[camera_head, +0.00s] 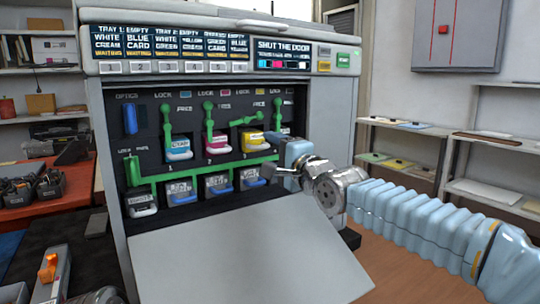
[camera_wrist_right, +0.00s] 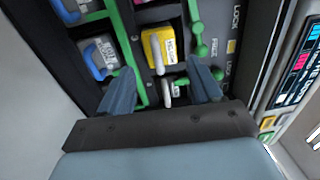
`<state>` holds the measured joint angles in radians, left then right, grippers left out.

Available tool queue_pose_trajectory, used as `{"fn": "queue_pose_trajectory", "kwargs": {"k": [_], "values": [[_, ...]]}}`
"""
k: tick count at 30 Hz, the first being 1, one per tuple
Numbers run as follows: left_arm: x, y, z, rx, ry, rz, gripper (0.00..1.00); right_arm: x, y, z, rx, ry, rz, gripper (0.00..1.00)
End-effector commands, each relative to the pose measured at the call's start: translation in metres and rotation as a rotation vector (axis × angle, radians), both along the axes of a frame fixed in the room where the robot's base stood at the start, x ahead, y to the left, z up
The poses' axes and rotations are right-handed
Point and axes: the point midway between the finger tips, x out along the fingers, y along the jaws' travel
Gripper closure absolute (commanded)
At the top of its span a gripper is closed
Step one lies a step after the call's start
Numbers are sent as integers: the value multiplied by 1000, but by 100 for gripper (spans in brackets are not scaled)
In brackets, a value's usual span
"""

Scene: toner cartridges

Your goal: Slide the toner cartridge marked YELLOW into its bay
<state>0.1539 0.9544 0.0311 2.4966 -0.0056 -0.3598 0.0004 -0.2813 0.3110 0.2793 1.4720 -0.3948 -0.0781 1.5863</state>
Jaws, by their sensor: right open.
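The yellow cartridge (camera_head: 252,141) sits in the upper row of the open printer, at the right of the magenta one. Its yellow face with a white label and a white handle shows in the right wrist view (camera_wrist_right: 158,48). How deep it sits is hard to tell. The green lever (camera_head: 246,119) above it is tilted, unlike the upright ones beside it. My right gripper (camera_wrist_right: 162,90) is open and empty, its two blue fingers spread on either side of the cartridge's handle, apparently short of it.
Cyan (camera_head: 178,147) and magenta (camera_head: 216,143) cartridges stand left of the yellow one. A green bar (camera_head: 205,170) runs below, above several blue-and-white units. The printer's door (camera_head: 245,255) hangs down in front. The display reads "SHUT THE DOOR".

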Motion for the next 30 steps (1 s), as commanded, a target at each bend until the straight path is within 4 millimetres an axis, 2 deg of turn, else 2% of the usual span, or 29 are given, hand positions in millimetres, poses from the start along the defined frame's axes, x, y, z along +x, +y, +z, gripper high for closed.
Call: {"fn": "queue_pose_trajectory", "kwargs": {"k": [12,24,30], "values": [[0,0,-13,0,0,0,50,-17,-12,-2,1,-1,-1,36],[0,0,-14,0,0,0,50,-20,-14,-2,-1,-1,0,36],[0,0,-14,0,0,1,81,-20,-14,-1,0,-1,-1,36]]}}
